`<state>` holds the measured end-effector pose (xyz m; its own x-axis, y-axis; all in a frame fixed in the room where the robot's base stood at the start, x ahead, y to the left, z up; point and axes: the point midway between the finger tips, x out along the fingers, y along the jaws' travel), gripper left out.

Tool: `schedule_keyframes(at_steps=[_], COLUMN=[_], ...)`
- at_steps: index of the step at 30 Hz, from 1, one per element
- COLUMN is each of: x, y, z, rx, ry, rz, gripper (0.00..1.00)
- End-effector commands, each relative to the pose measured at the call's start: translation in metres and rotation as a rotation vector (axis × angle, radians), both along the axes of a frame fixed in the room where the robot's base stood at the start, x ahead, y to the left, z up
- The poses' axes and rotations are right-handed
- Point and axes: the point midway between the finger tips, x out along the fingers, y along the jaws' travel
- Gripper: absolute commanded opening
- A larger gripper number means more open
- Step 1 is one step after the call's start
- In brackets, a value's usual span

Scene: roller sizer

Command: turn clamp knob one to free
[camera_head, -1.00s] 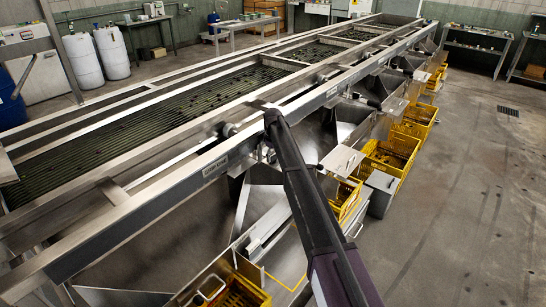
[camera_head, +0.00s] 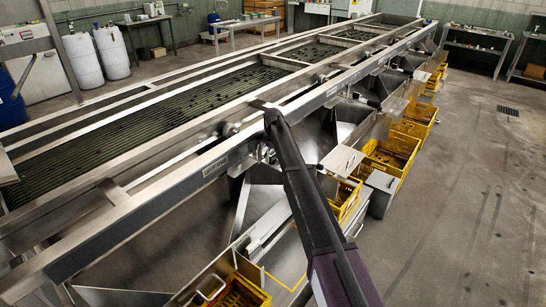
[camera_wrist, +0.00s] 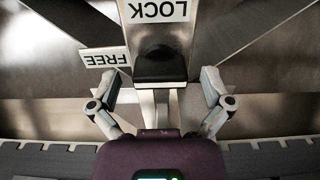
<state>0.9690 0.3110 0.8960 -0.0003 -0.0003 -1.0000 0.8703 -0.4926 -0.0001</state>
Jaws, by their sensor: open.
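The clamp knob (camera_wrist: 160,66) is a dark, block-like knob in the upper middle of the wrist view, in front of a metal stem. A white LOCK label (camera_wrist: 158,11) sits just beyond it, and a white FREE label (camera_wrist: 105,57) lies to its left; both read upside down. My gripper (camera_wrist: 162,88) is open, its two fingers spread on either side of the knob's near end, with no clear contact. In the head view my arm reaches to the sizer's side rail, and I cannot make out the knob there.
The long roller sizer (camera_head: 190,166) fills the middle of the head view. Yellow crates (camera_head: 388,158) and metal chutes line its right side. A crate (camera_head: 238,291) also stands at the bottom. Open floor (camera_head: 470,200) lies to the right.

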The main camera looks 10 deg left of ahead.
Motion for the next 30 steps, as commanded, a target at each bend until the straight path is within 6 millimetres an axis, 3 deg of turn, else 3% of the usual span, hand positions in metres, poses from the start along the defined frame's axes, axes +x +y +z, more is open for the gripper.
schedule_keyframes(at_steps=[14,30], x=[0.0001,0.0002], y=[0.0000,0.0001], z=[0.0001,0.0001], rx=[0.000,0.000], ry=[0.000,0.000], rz=[-0.060,-0.384], gripper=[1.00,1.00])
